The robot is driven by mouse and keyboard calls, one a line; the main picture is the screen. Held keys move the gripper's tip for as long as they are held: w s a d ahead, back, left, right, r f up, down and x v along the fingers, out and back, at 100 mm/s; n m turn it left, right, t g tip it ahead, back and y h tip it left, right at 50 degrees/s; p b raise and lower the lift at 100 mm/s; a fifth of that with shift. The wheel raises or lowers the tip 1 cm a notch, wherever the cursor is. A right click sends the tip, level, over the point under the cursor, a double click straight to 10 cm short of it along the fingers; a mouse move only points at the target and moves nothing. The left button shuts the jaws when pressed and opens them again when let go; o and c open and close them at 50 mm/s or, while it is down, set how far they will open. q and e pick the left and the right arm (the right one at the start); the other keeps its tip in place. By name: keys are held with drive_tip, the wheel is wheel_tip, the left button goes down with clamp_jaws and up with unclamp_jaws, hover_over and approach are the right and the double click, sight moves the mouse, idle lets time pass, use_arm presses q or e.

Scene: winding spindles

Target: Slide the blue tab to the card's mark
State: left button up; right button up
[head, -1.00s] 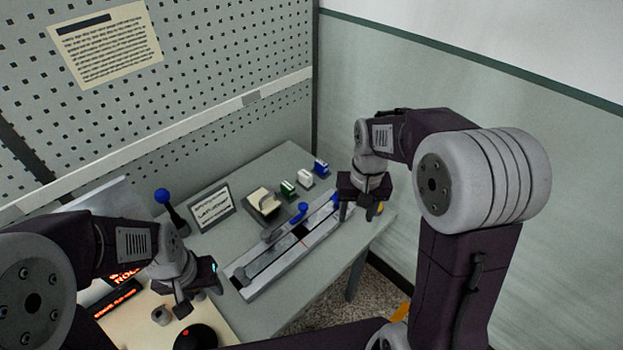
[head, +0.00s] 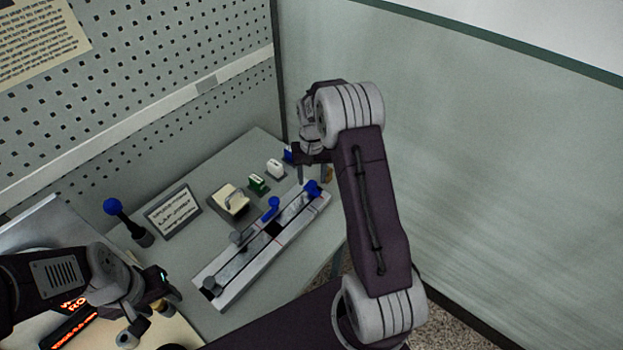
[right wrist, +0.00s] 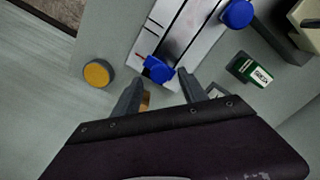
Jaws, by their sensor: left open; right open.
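A long grey slide unit (head: 222,290) with two tracks lies on the table. One blue tab (head: 313,188) is at its far right end; it also shows in the right wrist view (right wrist: 158,70). A second blue knob (head: 272,204) stands on the neighbouring track and shows in the right wrist view (right wrist: 237,13). A printed card (head: 172,216) stands behind the unit; its text is too small to read. My right gripper (head: 312,163) is open and empty, its fingertips just short of the end tab. My left gripper (head: 164,294) is open at the lower left.
A cream-topped block (head: 229,201), a green block (head: 257,184) and a white block (head: 275,168) stand behind the unit. A blue-knobbed lever (head: 130,222) is further left. A yellow round button (right wrist: 98,74) is beside the unit's end. A wall bounds the right side.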

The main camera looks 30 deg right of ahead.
drive_tip(key=shift+s+a+f, duration=0.1)
drive_tip(key=shift+s+f, duration=0.15)
drive_tip(key=shift+f, duration=0.55)
drive_tip(key=shift+w, duration=0.1)
clamp_jaws()
idle(0.8)
